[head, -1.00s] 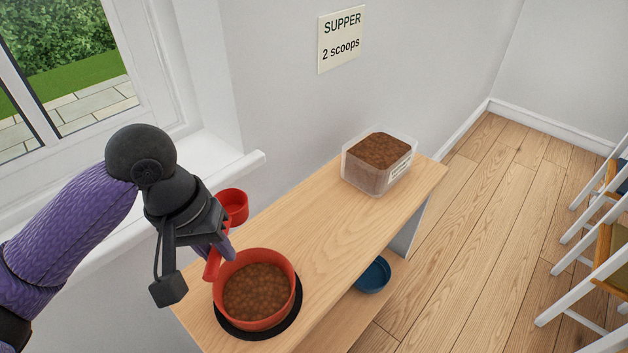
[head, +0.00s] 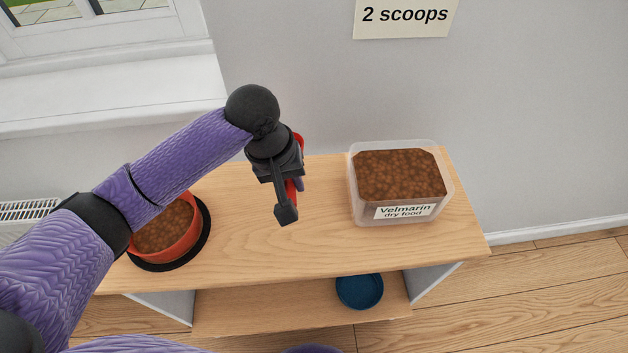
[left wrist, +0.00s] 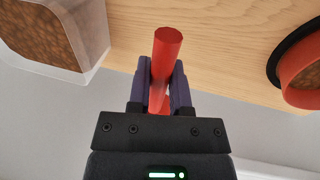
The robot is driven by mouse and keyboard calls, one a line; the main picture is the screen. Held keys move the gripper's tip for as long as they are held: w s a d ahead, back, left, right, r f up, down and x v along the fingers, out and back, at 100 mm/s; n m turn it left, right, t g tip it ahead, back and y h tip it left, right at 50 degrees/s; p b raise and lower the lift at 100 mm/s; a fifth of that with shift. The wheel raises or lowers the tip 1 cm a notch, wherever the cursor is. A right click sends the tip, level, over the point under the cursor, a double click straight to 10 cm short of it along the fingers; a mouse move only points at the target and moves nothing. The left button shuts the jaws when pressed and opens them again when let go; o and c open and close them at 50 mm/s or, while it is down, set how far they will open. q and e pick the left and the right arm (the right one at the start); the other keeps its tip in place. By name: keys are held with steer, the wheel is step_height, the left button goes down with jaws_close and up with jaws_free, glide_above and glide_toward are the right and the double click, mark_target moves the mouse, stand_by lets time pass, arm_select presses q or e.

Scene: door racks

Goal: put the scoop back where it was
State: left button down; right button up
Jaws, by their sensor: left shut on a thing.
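The red scoop (head: 291,188) is in my left gripper (head: 297,186), above the middle of the wooden top. In the left wrist view, the scoop's red handle (left wrist: 165,60) stands between the two purple fingers of the left gripper (left wrist: 160,82), which are shut on it. The scoop's cup is mostly hidden behind the gripper in the head view. A clear tub of brown dry food (head: 385,215), labelled Velmarin, stands to the right of the gripper, apart from it. The tub also shows at upper left in the left wrist view (left wrist: 92,40). My right gripper is not in view.
A red bowl of brown food (head: 185,247) sits on a black round mat (head: 204,236) at the left of the shelf unit's wooden top (head: 290,250). A blue bowl (head: 359,291) is on the lower shelf. A sign on the wall (head: 405,17) reads "2 scoops".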

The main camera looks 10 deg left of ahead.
arm_select(q)
steer(key=shift+d+f, duration=0.2)
steer(key=shift+f, duration=0.2)
steer(key=f+b, duration=0.4)
steer(key=f, duration=0.5)
steer(key=shift+a+b, duration=0.2)
steer(key=shift+b, duration=0.1)
steer(key=shift+f, duration=0.45)
steer(key=shift+r, duration=0.15)
steer(key=c, duration=0.5)
jaws_free()
steer(key=shift+c, duration=0.2)
steer(key=p+v, duration=0.5)
steer(key=v, duration=0.7)
steer(key=shift+d+r, duration=0.1)
